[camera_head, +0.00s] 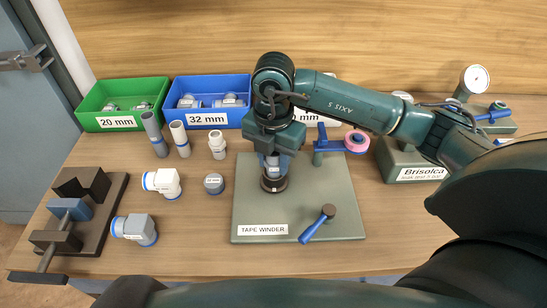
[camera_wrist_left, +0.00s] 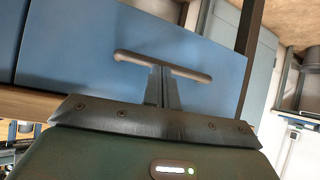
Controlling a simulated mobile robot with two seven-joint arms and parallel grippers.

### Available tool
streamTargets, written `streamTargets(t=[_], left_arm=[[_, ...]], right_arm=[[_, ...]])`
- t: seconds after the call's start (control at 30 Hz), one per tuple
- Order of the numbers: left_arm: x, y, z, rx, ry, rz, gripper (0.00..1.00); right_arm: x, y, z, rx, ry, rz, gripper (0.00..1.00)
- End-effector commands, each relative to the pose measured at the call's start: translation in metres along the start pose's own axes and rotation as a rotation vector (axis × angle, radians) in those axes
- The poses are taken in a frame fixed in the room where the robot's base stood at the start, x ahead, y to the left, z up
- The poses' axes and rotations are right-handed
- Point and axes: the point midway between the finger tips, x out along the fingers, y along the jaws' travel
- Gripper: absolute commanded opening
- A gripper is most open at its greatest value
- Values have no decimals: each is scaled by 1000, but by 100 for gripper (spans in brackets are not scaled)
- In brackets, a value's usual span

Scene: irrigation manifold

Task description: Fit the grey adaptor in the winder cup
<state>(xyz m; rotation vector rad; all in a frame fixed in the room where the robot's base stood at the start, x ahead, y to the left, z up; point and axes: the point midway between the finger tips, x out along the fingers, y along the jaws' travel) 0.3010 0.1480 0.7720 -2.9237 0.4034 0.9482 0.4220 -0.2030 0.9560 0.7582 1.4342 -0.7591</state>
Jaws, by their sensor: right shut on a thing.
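My right gripper (camera_head: 273,158) points straight down over the tape winder's base plate (camera_head: 330,187). It is shut on the grey adaptor (camera_head: 273,172), which shows as a small grey piece with a pale label between the fingers. The dark round winder cup (camera_head: 273,184) is directly below, on the plate. The adaptor's lower end is at the cup's mouth; I cannot tell whether it is seated inside. My left gripper (camera_wrist_left: 162,86) shows in the left wrist view, its fingers together and empty in front of a blue panel with a bar handle.
The winder's blue crank (camera_head: 318,224) and a pink tape roll (camera_head: 357,141) flank the cup. Several pipe fittings (camera_head: 162,182) stand to the left. A vise (camera_head: 75,220), a green bin (camera_head: 120,104) and a blue bin (camera_head: 208,100) are farther left and behind.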

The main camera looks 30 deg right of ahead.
Motion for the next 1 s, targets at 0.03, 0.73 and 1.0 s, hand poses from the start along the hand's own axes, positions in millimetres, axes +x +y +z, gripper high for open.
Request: streamTargets(t=[0.03,0.73,1.0], left_arm=[[8,-2,7,7,4,-5,0],[15,-2,16,13,5,-3,0],[15,-2,16,13,5,-3,0]], right_arm=[[2,0,0,0,0,0,11],[14,0,0,0,0,0,11],[15,0,0,0,0,0,11]])
